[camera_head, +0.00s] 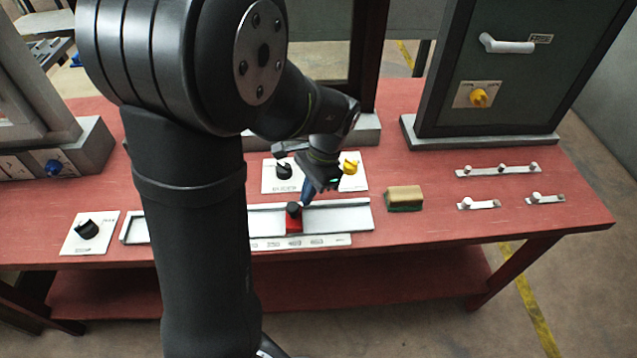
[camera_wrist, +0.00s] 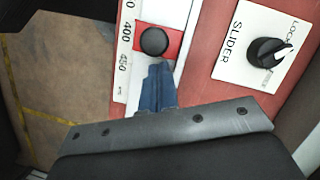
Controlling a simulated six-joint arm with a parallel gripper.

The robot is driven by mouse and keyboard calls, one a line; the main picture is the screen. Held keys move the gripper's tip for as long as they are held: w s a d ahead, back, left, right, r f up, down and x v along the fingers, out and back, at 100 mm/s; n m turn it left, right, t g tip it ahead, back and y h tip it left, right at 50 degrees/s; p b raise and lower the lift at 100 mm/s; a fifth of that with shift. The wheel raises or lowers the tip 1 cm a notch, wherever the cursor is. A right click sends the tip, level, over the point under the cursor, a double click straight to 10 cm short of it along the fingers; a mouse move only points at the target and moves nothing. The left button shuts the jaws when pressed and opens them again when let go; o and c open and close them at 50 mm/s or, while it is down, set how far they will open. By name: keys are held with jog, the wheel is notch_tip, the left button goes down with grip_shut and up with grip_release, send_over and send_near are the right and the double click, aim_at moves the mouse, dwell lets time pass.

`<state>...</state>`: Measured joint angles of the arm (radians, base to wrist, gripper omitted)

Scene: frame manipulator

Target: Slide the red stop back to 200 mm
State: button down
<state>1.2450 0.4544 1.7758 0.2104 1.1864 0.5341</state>
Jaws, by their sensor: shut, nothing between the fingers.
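The red stop (camera_head: 293,226) with its round black knob (camera_head: 293,208) sits on the pale slide rail (camera_head: 340,215), right of my arm in the head view. In the wrist view the red stop (camera_wrist: 172,42) lies beside the scale (camera_wrist: 126,50), between the 400 and 450 marks. My gripper (camera_head: 305,196) is down at the rail with its blue fingers shut and empty. In the wrist view the fingertips (camera_wrist: 158,68) are close to the knob on its 450 side; I cannot tell whether they touch. My arm hides the rail's left middle and the lower scale numbers.
The black SLIDER LOCK dial (camera_wrist: 268,53) is on a white plate behind the rail. A yellow knob (camera_head: 350,167) stands beside it. A sponge block (camera_head: 405,198) lies right of the rail. Another black dial (camera_head: 87,229) is at the left.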

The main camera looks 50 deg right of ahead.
jog(key=shift+w+a, duration=0.1)
jog(key=shift+a, duration=0.05)
jog(key=w+a, duration=1.3)
jog(key=shift+w+a, duration=0.1)
jog(key=shift+a, duration=0.1)
dwell(0.3)
jog(key=d, duration=0.1)
jog(key=s+d+r, duration=0.1)
jog(key=d, duration=0.2)
jog(key=shift+s+d+r, duration=0.2)
jog(key=shift+d+r, duration=0.1)
jog(key=shift+d, duration=0.05)
jog(key=v, duration=0.8)
jog(key=shift+r, duration=0.4)
jog(key=shift+s+f, duration=0.1)
